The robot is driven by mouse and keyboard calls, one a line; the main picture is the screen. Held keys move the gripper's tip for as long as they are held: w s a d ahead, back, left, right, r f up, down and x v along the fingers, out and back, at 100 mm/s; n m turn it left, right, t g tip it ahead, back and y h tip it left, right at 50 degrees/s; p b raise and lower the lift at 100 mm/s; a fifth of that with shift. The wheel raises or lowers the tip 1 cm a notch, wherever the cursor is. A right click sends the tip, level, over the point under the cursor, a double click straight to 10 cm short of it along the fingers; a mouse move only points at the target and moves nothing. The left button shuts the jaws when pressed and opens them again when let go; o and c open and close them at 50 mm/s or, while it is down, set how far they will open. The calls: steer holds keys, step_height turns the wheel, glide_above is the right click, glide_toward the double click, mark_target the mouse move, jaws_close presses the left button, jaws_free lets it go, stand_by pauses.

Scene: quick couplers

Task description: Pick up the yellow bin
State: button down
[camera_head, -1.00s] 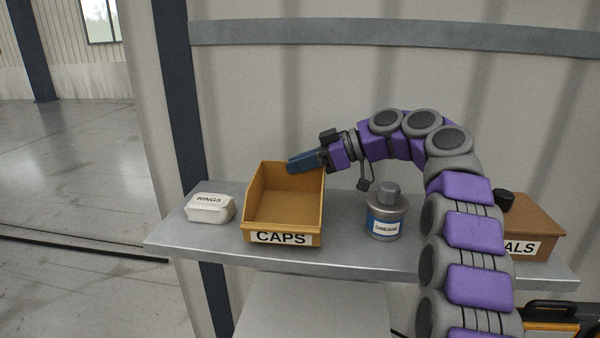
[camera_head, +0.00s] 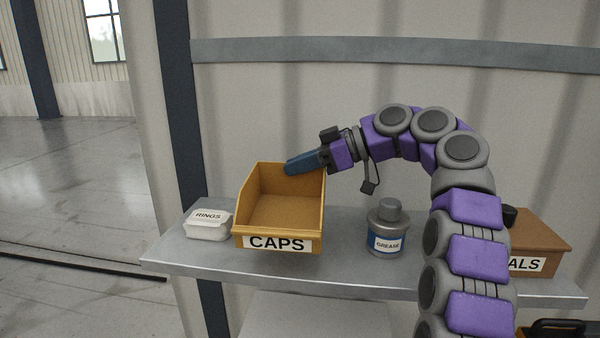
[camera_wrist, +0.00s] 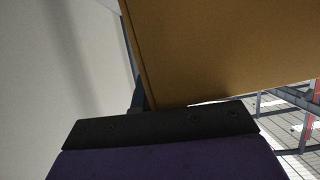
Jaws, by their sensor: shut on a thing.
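The yellow bin (camera_head: 284,211) is an open-fronted box with a "CAPS" label on its front. In the head view it is slightly tilted and appears a little above the grey shelf. My gripper (camera_head: 302,163) is shut on the top of its back wall near the right corner, with the blue fingers reaching in from the right. In the wrist view the bin's yellow-brown wall (camera_wrist: 225,50) fills the upper right. The fingertips are hidden there behind the dark edge of my wrist.
A white box labelled "RINGS" (camera_head: 208,224) stands close to the bin's left. A grey "GREASE" can (camera_head: 387,230) stands to its right. A brown box ending in "ALS" (camera_head: 535,240) is at the right. The shelf (camera_head: 290,272) lies against a pale wall (camera_head: 260,100).

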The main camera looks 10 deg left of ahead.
mark_target(283, 229)
steer(key=s+b, duration=0.4)
steer(key=s, duration=0.2)
steer(key=shift+d, duration=0.15)
steer(key=s+b, duration=0.1)
steer(key=s, duration=0.2)
steer(key=s+b, duration=0.1)
steer(key=s, duration=0.3)
steer(key=s+b, duration=0.1)
steer(key=s, duration=0.2)
steer(key=shift+s+d+b, duration=0.25)
steer(key=shift+d+b, duration=0.05)
steer(key=shift+b, duration=0.05)
